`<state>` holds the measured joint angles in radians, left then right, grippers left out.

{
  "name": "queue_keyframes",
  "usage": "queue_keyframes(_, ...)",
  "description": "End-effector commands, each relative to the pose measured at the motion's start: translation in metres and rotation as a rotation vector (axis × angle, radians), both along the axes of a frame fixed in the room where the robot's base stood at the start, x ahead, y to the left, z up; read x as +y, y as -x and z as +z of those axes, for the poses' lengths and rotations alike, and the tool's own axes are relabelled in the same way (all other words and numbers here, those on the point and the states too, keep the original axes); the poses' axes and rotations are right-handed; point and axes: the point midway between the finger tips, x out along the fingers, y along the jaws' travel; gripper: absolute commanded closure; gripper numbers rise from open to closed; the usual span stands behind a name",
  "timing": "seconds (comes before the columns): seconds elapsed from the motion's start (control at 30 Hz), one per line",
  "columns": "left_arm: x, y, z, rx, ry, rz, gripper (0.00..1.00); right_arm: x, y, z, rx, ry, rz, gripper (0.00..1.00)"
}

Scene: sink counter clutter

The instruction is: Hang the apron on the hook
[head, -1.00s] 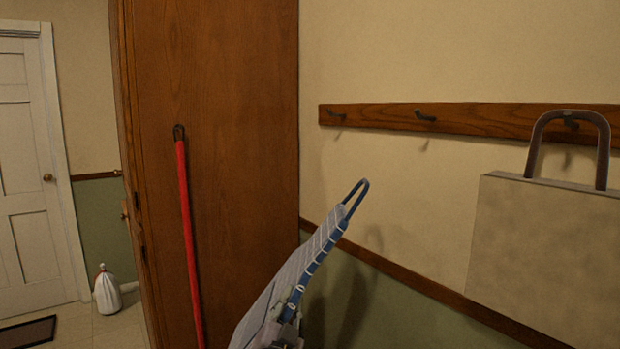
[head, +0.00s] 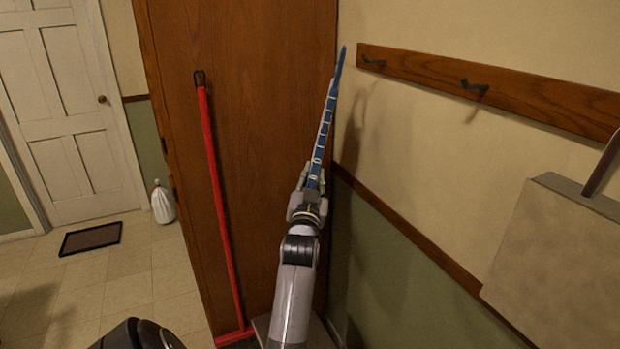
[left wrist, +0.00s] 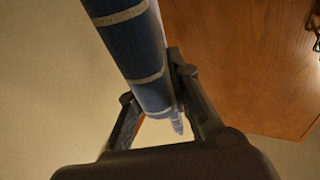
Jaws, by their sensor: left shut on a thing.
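A blue apron with pale stripes (head: 325,125) is held up, seen nearly edge-on, with its thin blue neck loop (head: 341,62) at the top. My left gripper (head: 309,178) is shut on the apron's lower part in the head view. In the left wrist view the striped cloth (left wrist: 135,45) passes between the fingers of the left gripper (left wrist: 158,95). A wooden rail on the wall carries a dark hook (head: 373,61) just right of the loop and another hook (head: 472,86) farther right. The loop appears apart from the hooks. My right gripper is not in view.
A tall wooden cabinet (head: 265,60) stands behind the apron, with a red-handled broom (head: 213,165) leaning on it.

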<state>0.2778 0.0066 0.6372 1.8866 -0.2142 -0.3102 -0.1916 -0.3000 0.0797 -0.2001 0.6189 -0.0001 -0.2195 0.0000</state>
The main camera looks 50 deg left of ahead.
Motion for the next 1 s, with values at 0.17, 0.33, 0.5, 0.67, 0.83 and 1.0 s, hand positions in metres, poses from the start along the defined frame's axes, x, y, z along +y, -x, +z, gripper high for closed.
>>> queue_keyframes(0.17, -0.003, -0.011, -0.001, -0.003, -0.001, -0.001, 1.0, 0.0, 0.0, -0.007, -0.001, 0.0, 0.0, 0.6)
queue_keyframes(0.33, -0.006, -0.021, -0.002, -0.004, -0.001, 0.0, 1.0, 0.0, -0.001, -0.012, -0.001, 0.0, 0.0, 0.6)
queue_keyframes(0.5, -0.009, -0.031, -0.003, -0.003, -0.001, -0.001, 1.0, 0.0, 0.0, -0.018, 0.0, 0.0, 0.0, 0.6)
queue_keyframes(0.67, -0.012, -0.04, -0.004, -0.003, -0.001, -0.001, 1.0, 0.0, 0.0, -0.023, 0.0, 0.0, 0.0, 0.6)
queue_keyframes(0.83, -0.015, -0.049, -0.005, -0.004, -0.001, -0.001, 1.0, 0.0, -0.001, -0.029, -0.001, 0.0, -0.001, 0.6)
queue_keyframes(1.0, -0.018, -0.059, -0.006, -0.004, 0.0, -0.001, 1.0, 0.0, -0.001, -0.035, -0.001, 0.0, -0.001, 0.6)
